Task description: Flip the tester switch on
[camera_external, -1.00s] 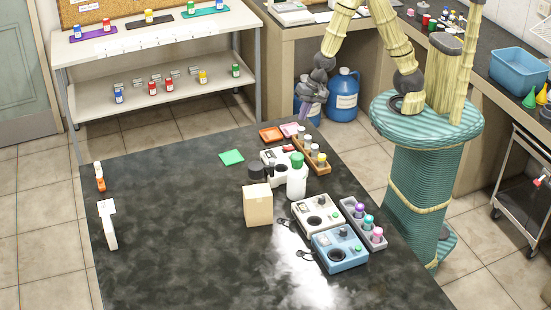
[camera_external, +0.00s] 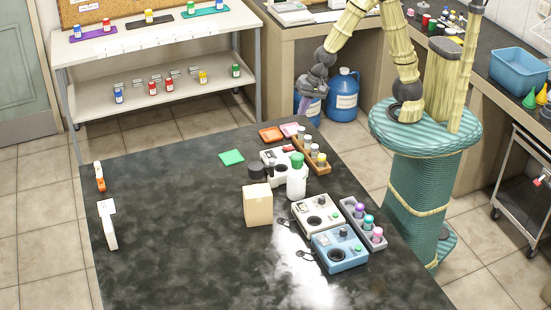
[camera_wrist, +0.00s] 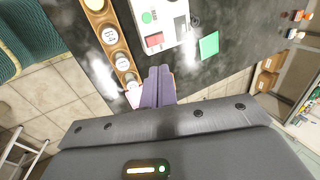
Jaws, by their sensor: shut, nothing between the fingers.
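Three tester-like devices stand on the dark table: a white one at the back (camera_external: 270,157), a white one (camera_external: 317,215) and a blue one (camera_external: 340,251) nearer the front right. The back device has a red rectangular part, likely its switch, and it also shows at the top of the wrist view (camera_wrist: 165,12); its red part (camera_wrist: 154,40) lies just beyond my fingertips in the picture. My gripper (camera_wrist: 160,70) is shut and empty, its purple fingers side by side. In the external view my gripper (camera_external: 305,104) hangs beyond the table's back edge, apart from the devices. The switch position is too small to tell.
A wooden rack of vials (camera_external: 318,165), a cardboard box (camera_external: 257,206), a green pad (camera_external: 231,157) and an orange tray (camera_external: 271,134) are near. The table's left half is mostly clear.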

